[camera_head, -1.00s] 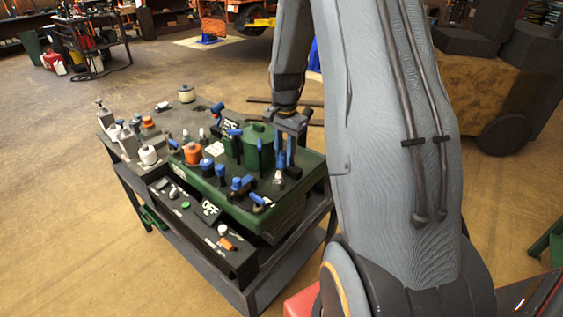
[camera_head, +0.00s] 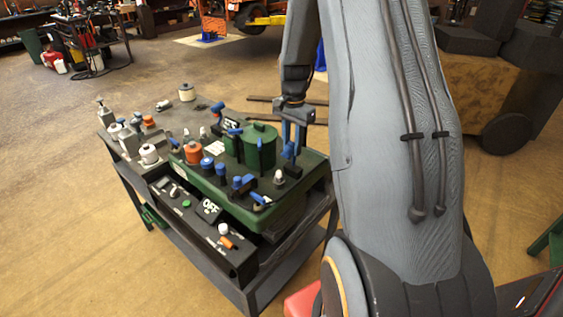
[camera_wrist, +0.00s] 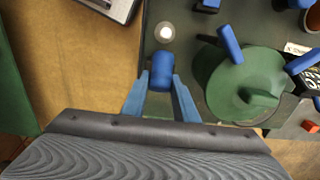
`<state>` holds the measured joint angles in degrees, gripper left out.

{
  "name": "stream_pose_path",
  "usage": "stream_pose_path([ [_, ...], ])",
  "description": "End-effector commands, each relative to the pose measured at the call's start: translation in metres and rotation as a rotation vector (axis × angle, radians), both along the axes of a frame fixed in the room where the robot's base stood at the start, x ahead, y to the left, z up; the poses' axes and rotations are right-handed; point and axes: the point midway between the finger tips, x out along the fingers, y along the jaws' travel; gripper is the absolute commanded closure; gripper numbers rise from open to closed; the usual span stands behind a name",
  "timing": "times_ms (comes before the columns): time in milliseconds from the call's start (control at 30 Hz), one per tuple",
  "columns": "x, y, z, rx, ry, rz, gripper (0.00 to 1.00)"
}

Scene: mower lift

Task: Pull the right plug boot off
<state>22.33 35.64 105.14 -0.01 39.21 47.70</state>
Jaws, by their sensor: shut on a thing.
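My gripper (camera_head: 292,151) points down above the right end of the green machine (camera_head: 262,212) on the cart. It is shut on a blue plug boot (camera_wrist: 162,70), which shows between its two blue fingers in the wrist view. A bare plug with a white tip (camera_head: 279,176) stands on the deck, a little in front of the fingers. In the wrist view, this white tip (camera_wrist: 165,32) is uncovered and apart from the boot. The boot's lower end is hidden, and a dark block (camera_head: 292,170) shows just below the fingers.
A green round tank (camera_head: 259,147) stands close to the left of my gripper, with a blue-handled lever (camera_wrist: 230,44) beside it. Several blue and orange caps stand along the deck. A black panel (camera_head: 207,236) with an OFF sign is in front. Floor right of the cart is open.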

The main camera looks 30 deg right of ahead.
Motion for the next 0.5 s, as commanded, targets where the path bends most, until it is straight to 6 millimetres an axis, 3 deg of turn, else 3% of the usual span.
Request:
stream_pose_path([
  [500, 0.009, -0.023, 0.001, -0.001, -0.003, 0.0, 0.82],
])
